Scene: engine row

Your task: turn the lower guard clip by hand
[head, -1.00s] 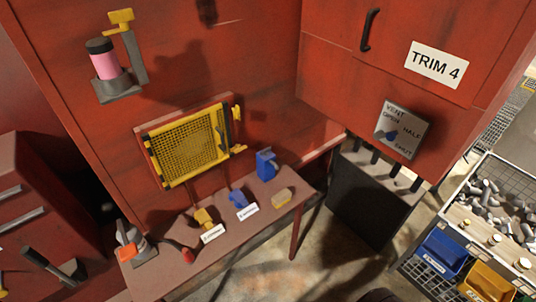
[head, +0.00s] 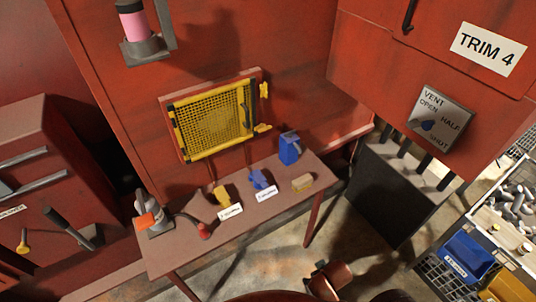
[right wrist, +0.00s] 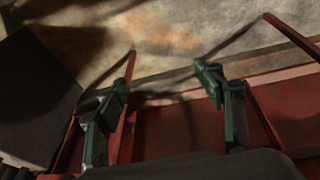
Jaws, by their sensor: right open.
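The yellow mesh guard (head: 213,120) is mounted in a frame on the red wall, above a small bench. The lower guard clip (head: 262,128) is a small yellow piece at the guard's lower right edge. The upper clip (head: 264,90) is above it on the same side. My right gripper (right wrist: 165,84) is open and empty in the right wrist view, with its green fingers apart. Floor and reddish surfaces lie beyond it, and neither the guard nor its clips show there. My left gripper is not in view.
The bench (head: 180,258) below the guard bears a yellow piece (head: 222,195), a blue piece (head: 261,179), a blue holder (head: 289,148) and a red-ended handle (head: 204,231). A vent dial plate (head: 441,118) is on the right. A dark cabinet (head: 385,200) stands below it.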

